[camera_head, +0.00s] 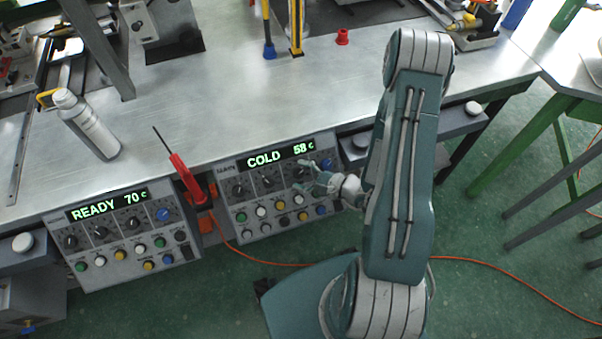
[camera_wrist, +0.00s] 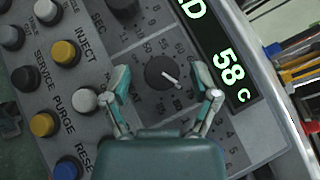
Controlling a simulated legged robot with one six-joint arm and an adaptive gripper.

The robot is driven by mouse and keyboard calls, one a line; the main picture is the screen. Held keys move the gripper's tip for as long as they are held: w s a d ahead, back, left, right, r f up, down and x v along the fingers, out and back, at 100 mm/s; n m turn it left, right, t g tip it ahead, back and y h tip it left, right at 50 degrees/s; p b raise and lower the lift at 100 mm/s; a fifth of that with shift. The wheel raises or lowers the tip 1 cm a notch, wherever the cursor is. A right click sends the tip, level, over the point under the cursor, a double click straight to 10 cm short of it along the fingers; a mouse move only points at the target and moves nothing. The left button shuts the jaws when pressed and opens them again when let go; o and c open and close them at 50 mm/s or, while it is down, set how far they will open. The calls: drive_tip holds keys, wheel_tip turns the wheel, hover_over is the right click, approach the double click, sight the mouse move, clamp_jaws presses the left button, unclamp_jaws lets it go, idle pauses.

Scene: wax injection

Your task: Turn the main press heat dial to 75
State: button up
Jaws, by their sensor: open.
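The right control panel (camera_head: 245,217) has a green display (camera_head: 281,155) reading COLD 58 C. It also shows in the wrist view, with the display (camera_wrist: 228,75) at the right. A black dial (camera_wrist: 160,72) with a white pointer mark sits beside that display, ringed by a printed number scale. The mark points to the lower right; the number at its tip is too blurred to read surely. My gripper (camera_wrist: 166,92) is open, its two fingers apart on either side of the dial. I cannot tell whether they touch it. In the head view my gripper (camera_head: 318,178) is at the panel's right part.
A left control panel (camera_head: 120,262) has a display reading READY 70 C. A red-handled tool (camera_head: 183,172) stands between the panels. Coloured buttons (camera_wrist: 64,53) lie close to my left finger. A spray can (camera_head: 88,124) stands on the metal bench (camera_head: 230,95). An orange cable (camera_head: 490,272) crosses the floor.

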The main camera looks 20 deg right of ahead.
drive_tip(key=shift+d, duration=0.1)
drive_tip(key=v, duration=1.2)
drive_tip(key=shift+w, duration=0.1)
idle(0.3)
drive_tip(key=s+a+r+n+g+h, duration=0.1)
drive_tip(key=a+r+n+g+h, duration=0.1)
drive_tip(key=r+n, duration=0.4)
drive_tip(key=s+a+r+n+g+h, duration=0.2)
drive_tip(key=a+r+n+h, duration=0.2)
drive_tip(key=r, duration=1)
drive_tip(key=s+a+r+n+g+h, duration=0.2)
drive_tip(key=r+n+h, duration=0.3)
drive_tip(key=r+n, duration=0.3)
drive_tip(key=shift+a+r, duration=0.5)
drive_tip(key=shift+r, duration=0.45)
